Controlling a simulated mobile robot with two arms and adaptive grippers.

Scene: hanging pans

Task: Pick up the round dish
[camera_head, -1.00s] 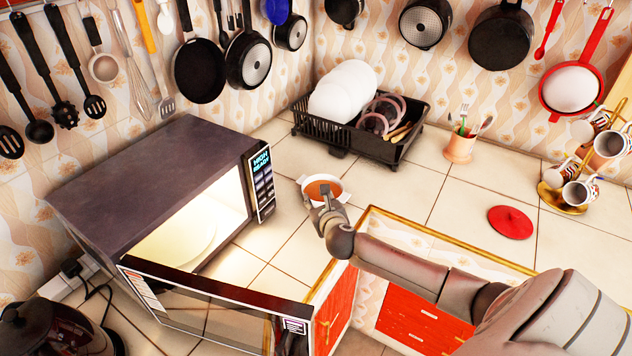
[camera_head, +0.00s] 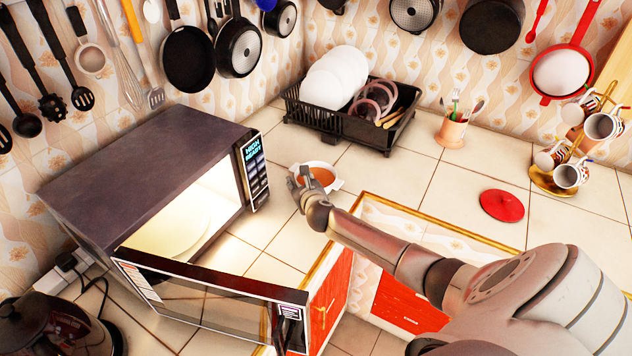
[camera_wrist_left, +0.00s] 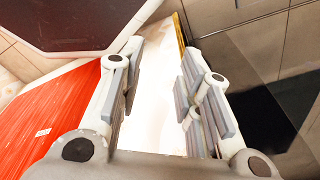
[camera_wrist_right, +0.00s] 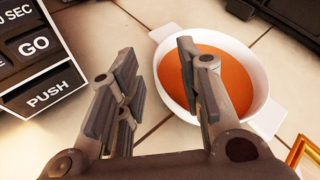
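The round dish (camera_head: 338,184) is white with small side handles and holds something orange. It stands on the tiled counter right of the microwave; it also shows in the right wrist view (camera_wrist_right: 257,82). My right gripper (camera_head: 299,177) is at the dish's left side. In the right wrist view the right gripper (camera_wrist_right: 158,55) is open and empty. Its right finger overlaps the dish's left part, and its left finger is over bare tile; I cannot tell whether it touches. My left gripper (camera_wrist_left: 160,55) is open and empty in its wrist view and out of the head view.
The microwave (camera_head: 140,165) stands close on the left with its door (camera_head: 215,300) open. A black dish rack (camera_head: 330,128) is behind. A red lid (camera_head: 502,205), a utensil cup (camera_head: 452,133) and a mug stand (camera_head: 550,182) are to the right. Tiles between are clear.

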